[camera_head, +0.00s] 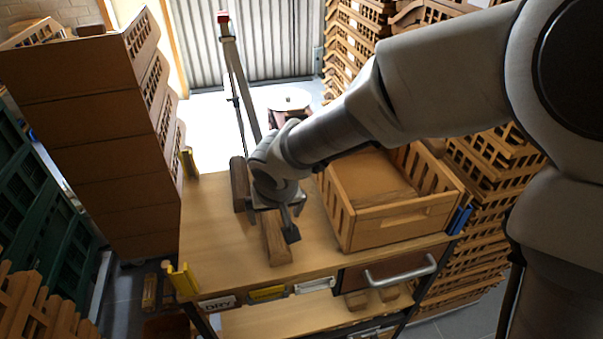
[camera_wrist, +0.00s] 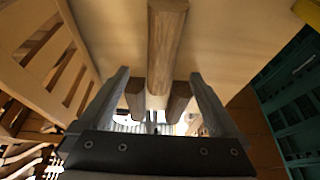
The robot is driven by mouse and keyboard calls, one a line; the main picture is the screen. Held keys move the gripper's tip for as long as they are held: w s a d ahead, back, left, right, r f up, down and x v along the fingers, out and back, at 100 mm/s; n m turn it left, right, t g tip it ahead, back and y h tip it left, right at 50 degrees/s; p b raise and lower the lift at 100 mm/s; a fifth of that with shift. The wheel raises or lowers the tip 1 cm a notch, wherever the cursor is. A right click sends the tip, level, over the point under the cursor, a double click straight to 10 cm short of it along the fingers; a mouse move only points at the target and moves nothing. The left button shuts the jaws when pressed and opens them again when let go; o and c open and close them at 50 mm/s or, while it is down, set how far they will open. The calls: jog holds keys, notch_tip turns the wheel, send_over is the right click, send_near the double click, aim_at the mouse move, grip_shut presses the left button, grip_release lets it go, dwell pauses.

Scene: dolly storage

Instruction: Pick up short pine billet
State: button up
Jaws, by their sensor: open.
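A squared wooden billet (camera_head: 277,243) lies on the wooden top of a cart, its near end showing below my gripper (camera_head: 272,218). A second, darker billet (camera_head: 238,187) lies to the left of my gripper. In the wrist view, one billet (camera_wrist: 166,45) runs lengthwise from the top edge toward the space between the fingers of my gripper (camera_wrist: 160,85). Two darker billet ends (camera_wrist: 135,98) (camera_wrist: 180,98) show beyond it. My gripper is open, fingers pointing down, with nothing gripped. I cannot tell which billet is the short pine one; my wrist hides part of the group.
An open slatted wooden crate (camera_head: 400,212) stands on the cart's right side, close to my gripper. Yellow brackets (camera_head: 182,281) mark the cart's left corners. Stacked crates (camera_head: 95,140) rise at left and right. The tabletop (camera_head: 215,250) left of the front billet is clear.

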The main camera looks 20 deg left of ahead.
aim_at(274, 225)
jog(key=shift+x, duration=1.1)
jog(key=shift+b+x, duration=1)
jog(key=shift+x, duration=1.65)
jog(key=shift+s, duration=0.15)
